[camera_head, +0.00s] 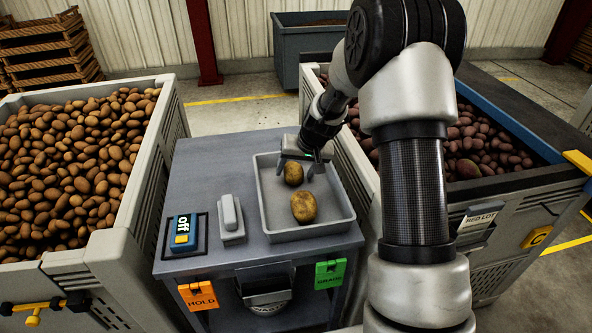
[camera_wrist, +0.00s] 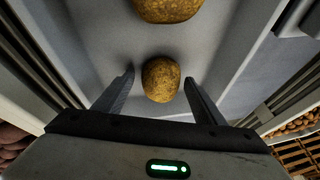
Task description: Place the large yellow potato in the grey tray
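The grey tray (camera_head: 262,213) lies on the work table, and its floor also shows in the wrist view (camera_wrist: 222,30). Two yellow-brown potatoes rest in it. The larger yellow potato (camera_head: 304,208) is nearer the table's front; part of it shows at the top edge of the wrist view (camera_wrist: 168,8). The smaller potato (camera_head: 293,176) lies behind it, under my gripper (camera_head: 298,168). In the wrist view, my gripper (camera_wrist: 159,77) is open, with the smaller potato (camera_wrist: 161,82) between its fingers and gaps on both sides.
A scale-like device with an "off" display (camera_head: 182,232) and a small grey block (camera_head: 231,217) sit left of the tray. A crate of brown potatoes (camera_head: 112,260) stands left, a crate of red ones (camera_head: 520,195) right. HOLD (camera_head: 198,296) and GRADE (camera_head: 329,274) tags hang in front.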

